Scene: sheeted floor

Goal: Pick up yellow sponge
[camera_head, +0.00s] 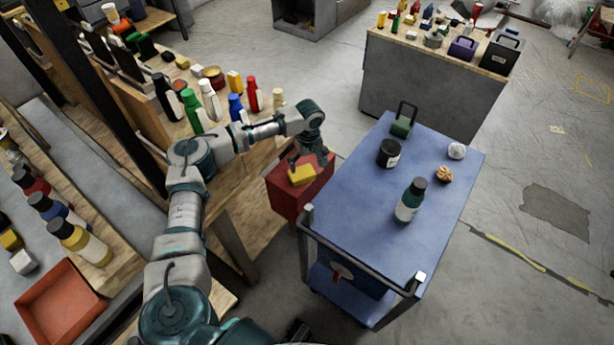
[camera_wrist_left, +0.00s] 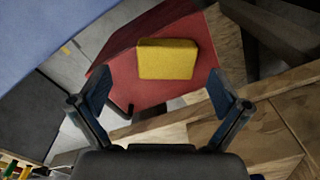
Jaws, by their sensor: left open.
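The yellow sponge (camera_head: 301,175) lies on the red box (camera_head: 284,196) beside the blue cart in the head view. In the left wrist view the sponge (camera_wrist_left: 167,58) is a plain yellow block on the red surface (camera_wrist_left: 130,92), ahead of my fingers. My left gripper (camera_head: 309,163) is directly above the sponge in the head view. In the wrist view my left gripper (camera_wrist_left: 161,86) has its two fingers spread wide with nothing between them, and the sponge is a little beyond their tips.
A wooden workbench (camera_head: 215,165) with several bottles runs along the left. Open floor lies to the right.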

